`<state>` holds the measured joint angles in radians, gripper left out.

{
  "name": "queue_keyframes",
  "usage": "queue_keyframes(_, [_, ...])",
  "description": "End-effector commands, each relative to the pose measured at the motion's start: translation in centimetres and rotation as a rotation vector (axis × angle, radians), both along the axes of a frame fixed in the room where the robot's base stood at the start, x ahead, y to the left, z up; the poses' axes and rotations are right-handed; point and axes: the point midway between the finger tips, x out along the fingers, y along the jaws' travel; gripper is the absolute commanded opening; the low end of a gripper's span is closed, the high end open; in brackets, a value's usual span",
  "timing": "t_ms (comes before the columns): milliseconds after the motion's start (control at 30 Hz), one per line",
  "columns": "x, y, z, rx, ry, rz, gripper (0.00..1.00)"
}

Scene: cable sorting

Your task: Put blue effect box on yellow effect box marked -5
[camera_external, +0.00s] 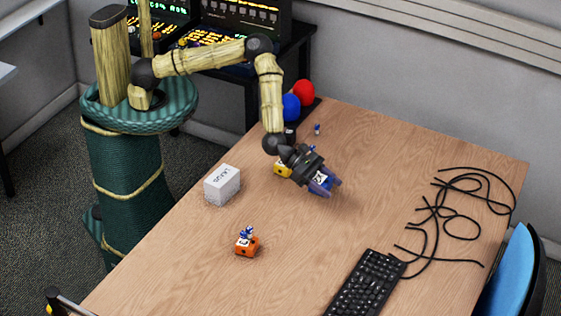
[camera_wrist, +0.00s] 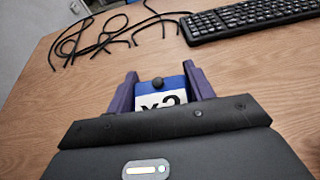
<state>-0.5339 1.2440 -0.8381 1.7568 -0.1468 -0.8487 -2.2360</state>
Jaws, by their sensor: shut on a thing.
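My gripper (camera_external: 331,187) is shut on a blue effect box (camera_external: 320,182) with a white label. The blue box also shows between the fingers in the wrist view (camera_wrist: 171,87), where its label reads "x2" in part. In the external view a yellow effect box (camera_external: 283,169) sits on the table just left of my gripper, partly hidden by it. The yellow box's marking cannot be read. The held blue box is beside the yellow box in the picture; I cannot tell its exact height above the table.
An orange box (camera_external: 246,246) with a small blue and white thing on it, and a white box (camera_external: 222,184), stand on the table (camera_external: 190,270). A keyboard (camera_external: 366,287) and loose black cables (camera_external: 437,215) lie right. Blue (camera_external: 291,106) and red (camera_external: 304,92) balls are behind.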

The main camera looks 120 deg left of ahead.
Motion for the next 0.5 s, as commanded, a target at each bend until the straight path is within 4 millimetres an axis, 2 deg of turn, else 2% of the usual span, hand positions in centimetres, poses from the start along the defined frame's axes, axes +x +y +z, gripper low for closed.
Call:
queue_keyframes(167, [-2.8, 3.5, 0.8, 0.015, -0.006, 0.012, 0.26])
queue_keyframes(367, [-8.2, 8.1, 2.0, 0.026, -0.01, 0.026, 0.26])
queue_keyframes(500, [-12.6, 10.7, 2.9, 0.023, -0.007, 0.036, 0.26])
